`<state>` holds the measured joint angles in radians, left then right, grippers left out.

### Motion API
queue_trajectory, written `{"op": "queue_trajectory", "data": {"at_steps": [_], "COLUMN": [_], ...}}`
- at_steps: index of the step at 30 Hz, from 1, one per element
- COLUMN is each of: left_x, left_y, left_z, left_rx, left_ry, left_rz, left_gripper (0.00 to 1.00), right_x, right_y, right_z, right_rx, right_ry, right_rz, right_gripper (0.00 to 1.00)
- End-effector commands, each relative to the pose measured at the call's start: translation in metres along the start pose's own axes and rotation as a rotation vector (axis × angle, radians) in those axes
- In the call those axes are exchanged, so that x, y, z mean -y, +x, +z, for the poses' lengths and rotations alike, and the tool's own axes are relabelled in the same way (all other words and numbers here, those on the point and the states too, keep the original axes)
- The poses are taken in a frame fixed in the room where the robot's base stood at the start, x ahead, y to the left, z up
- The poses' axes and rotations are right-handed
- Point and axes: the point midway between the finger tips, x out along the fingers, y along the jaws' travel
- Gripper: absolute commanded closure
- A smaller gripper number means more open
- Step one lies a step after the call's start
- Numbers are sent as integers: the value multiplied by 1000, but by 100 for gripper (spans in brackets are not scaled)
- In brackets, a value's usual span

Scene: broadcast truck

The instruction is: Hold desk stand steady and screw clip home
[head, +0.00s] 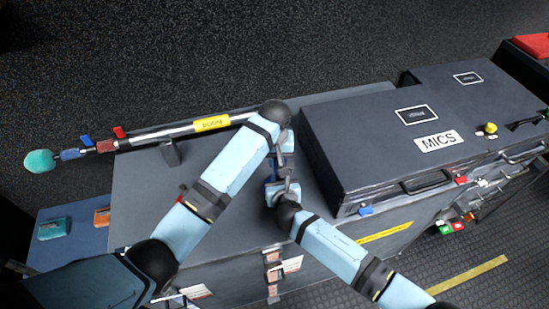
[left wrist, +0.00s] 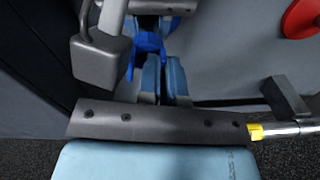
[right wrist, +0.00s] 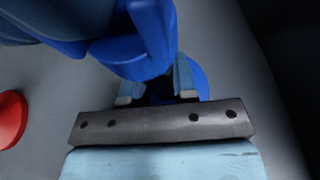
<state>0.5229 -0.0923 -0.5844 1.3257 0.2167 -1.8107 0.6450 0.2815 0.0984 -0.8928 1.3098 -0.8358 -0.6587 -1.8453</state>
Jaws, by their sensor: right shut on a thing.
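The desk stand shows as a blue round base (right wrist: 200,80) on the grey case top in the right wrist view; it is partly hidden in the head view. My right gripper (right wrist: 158,96) is shut on its short stem, just above the base. A blue clip (right wrist: 148,40) sits above the stand and also shows in the left wrist view (left wrist: 148,42). Whether its thread sits fully in the stand is hidden. My left gripper (left wrist: 164,68) is at the clip, its fingers close together with a narrow gap. I cannot tell whether they grip it.
A large dark case marked MICS (head: 345,150) stands close right of my grippers. A boom pole (head: 160,134) with a teal tip lies along the back left. A red disc (right wrist: 10,120) lies on the case top. Bare case top (head: 145,200) is free at left.

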Motion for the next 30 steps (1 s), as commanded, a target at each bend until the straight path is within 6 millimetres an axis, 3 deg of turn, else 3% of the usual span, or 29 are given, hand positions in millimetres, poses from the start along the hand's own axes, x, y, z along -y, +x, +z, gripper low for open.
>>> {"op": "queue_trajectory", "data": {"at_steps": [5, 12, 17, 18, 21, 30], "left_x": [0, -1, -2, -2, -2, -2], "left_y": [0, -1, -1, -1, 0, -4], "left_z": [-1, -7, -6, -6, -6, -6], "left_rx": [-1, -2, -1, -1, -1, -1], "left_ry": [44, 437, 448, 448, 447, 446], "left_rz": [-1, -2, 1, 1, 1, 2], "left_gripper": [100, 100, 100, 88, 65, 65], "right_x": [0, 0, 0, 0, 0, 0], "right_y": [0, 0, 0, 0, 0, 0], "right_z": [0, 0, 0, 0, 0, 0], "right_rx": [0, 0, -1, -1, -1, 0], "right_ry": [0, 0, 0, 0, 0, 0], "right_rz": [0, 0, 0, 0, 0, 0], "right_gripper": [100, 100, 100, 100, 100, 100]}}
